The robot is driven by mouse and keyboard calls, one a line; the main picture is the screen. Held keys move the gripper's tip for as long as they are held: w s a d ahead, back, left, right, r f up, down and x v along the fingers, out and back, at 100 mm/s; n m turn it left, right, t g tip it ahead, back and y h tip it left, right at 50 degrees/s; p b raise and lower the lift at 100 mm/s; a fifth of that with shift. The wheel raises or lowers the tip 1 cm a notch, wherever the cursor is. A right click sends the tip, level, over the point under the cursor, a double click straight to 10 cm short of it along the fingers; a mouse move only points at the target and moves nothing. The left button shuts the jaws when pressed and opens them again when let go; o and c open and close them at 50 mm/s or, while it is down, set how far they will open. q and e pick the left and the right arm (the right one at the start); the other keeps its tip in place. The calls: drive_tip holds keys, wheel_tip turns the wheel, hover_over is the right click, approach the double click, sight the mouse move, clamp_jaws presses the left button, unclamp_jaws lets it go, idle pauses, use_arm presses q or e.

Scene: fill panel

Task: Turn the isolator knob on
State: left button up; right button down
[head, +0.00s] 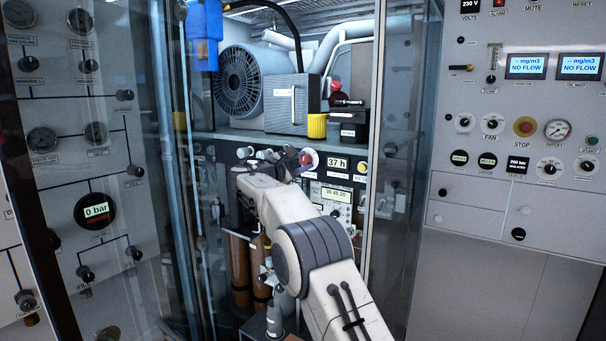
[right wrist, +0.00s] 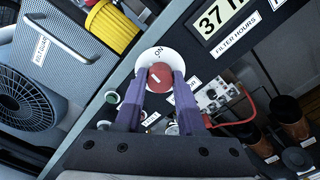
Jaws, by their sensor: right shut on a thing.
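The isolator knob (right wrist: 158,77) is red with a short white mark and sits on a round white plate (right wrist: 148,57) lettered ON. In the head view the red knob (head: 307,157) is partly hidden behind my right gripper (head: 299,162). In the right wrist view my right gripper (right wrist: 162,84) has its two purple fingers on either side of the knob, shut on it. The white mark is short and slanted; I cannot tell exactly which setting it points to. My left gripper is not in view.
A 37 h display (head: 337,163) is just right of the knob. Above are a shelf (head: 235,137), a yellow cap (head: 317,126) and a fan housing (head: 239,82). Brown cylinders (head: 239,270) stand below. A glass door (head: 178,200) stands at the left and a glass pane (head: 398,190) at the right.

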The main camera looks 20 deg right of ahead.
drive_tip(key=m+b, duration=0.2)
drive_tip(key=m, duration=0.1)
drive_tip(key=shift+a+f+m, duration=0.1)
drive_tip(key=shift+m, duration=0.2)
drive_tip(key=shift+m+b, duration=0.75)
drive_tip(key=shift+m, duration=1.05)
drive_tip(key=c, duration=0.5)
unclamp_jaws()
